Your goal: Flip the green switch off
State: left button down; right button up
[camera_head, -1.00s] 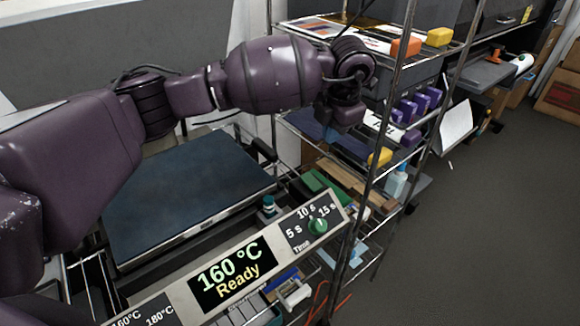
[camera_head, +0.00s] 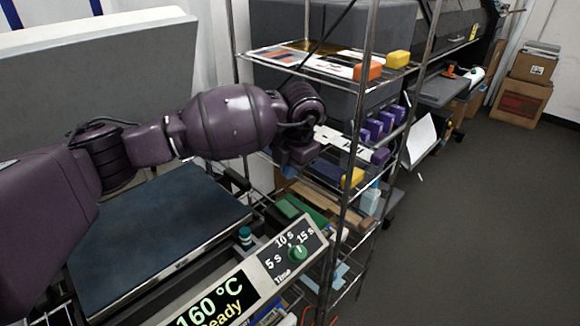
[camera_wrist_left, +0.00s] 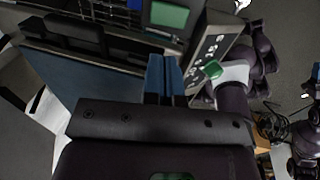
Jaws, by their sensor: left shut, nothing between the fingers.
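A small round green knob (camera_head: 298,253), the only green switch-like control I see, sits on the dark Time panel marked 5 s, 10 s and 15 s. Its exact setting is too small to read. It also shows in the left wrist view (camera_wrist_left: 212,70), to the right of my left gripper's fingers. My left gripper (camera_wrist_left: 163,75) has blue fingers, shut and empty, apart from the knob in that picture. In the head view my left wrist hangs above and beyond the panel, and its fingertips are mostly hidden. My right gripper is not seen.
A display (camera_head: 215,309) reading 160 °C Ready is left of the knob. A dark blue heat press plate (camera_head: 150,235) lies under my left arm. A wire rack post (camera_head: 352,150) stands close right of the panel. The floor (camera_head: 480,220) on the right is clear.

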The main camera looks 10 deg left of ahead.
aim_at(283, 206)
pick_arm(q)
jog(key=f, duration=0.3)
jog(key=a+f, duration=0.1)
jog(key=f, duration=0.2)
jog(key=w+f, duration=0.1)
jog(key=f, duration=0.2)
jog(key=shift+a+f, duration=0.25)
jog(key=shift+a, duration=0.05)
jog(key=shift+f, duration=0.45)
jog(key=shift+a, duration=0.1)
jog(key=shift+w+a+f+h+b, duration=0.1)
jog(key=shift+a+f+h+b, duration=0.15)
jog(key=shift+f+b, duration=0.25)
jog(key=shift+d+g, duration=0.15)
jog(key=shift+g, duration=0.15)
jog(key=shift+d, duration=0.1)
